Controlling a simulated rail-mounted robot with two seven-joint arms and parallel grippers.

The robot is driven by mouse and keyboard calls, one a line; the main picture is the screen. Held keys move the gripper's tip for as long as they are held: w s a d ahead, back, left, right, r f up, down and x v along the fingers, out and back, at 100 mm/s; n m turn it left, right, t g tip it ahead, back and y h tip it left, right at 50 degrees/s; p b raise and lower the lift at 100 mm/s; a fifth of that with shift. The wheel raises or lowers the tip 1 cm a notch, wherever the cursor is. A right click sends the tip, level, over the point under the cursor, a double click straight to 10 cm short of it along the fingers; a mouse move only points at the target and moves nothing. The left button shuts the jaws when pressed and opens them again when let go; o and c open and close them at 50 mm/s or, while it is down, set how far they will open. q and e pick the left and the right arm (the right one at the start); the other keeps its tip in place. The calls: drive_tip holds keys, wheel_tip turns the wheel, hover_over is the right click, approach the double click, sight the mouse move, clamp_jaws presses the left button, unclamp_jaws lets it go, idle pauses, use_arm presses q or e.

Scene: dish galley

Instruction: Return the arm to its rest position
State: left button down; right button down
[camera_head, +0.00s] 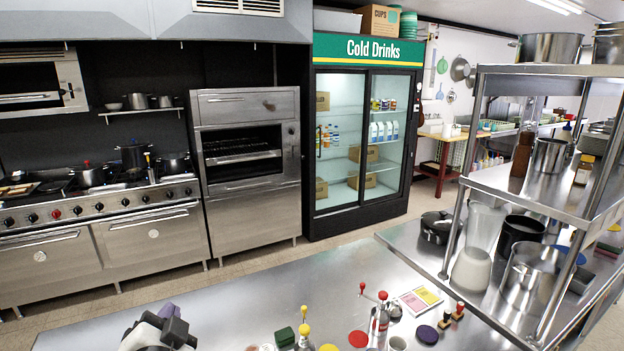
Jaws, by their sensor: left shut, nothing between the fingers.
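My left gripper (172,326) shows at the bottom left of the head view, low over the steel counter (240,305). It is shut and empty. Only its upper end is in the picture; the rest of the arm is cut off by the bottom edge. My right gripper is not in view.
Bottles with red and yellow tops, a green block (284,337), a red disc (358,339), a purple disc (427,334) and a coloured card (421,299) lie right of my gripper. A steel shelf rack (545,190) stands at right. The counter behind the gripper is clear.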

use_arm(q)
drive_tip(key=s+d+f+n+g+h, duration=0.15)
drive_tip(key=s+f+g, duration=0.45)
drive_tip(key=s+f, duration=1.25)
drive_tip(key=s+d+f+n+g+h, duration=0.1)
drive_tip(key=s+f+n+g+h, duration=0.4)
drive_tip(key=s+f, duration=1.3)
wheel_tip(320, 180, up, 20)
drive_tip(key=m+g+y+p, duration=0.1)
drive_tip(key=m+p, duration=0.1)
drive_tip(key=p, duration=1.8)
drive_tip(key=shift+w+f+g+y, duration=0.25)
drive_tip(key=shift+w+g+y, duration=0.1)
drive_tip(key=shift+w+g, duration=0.1)
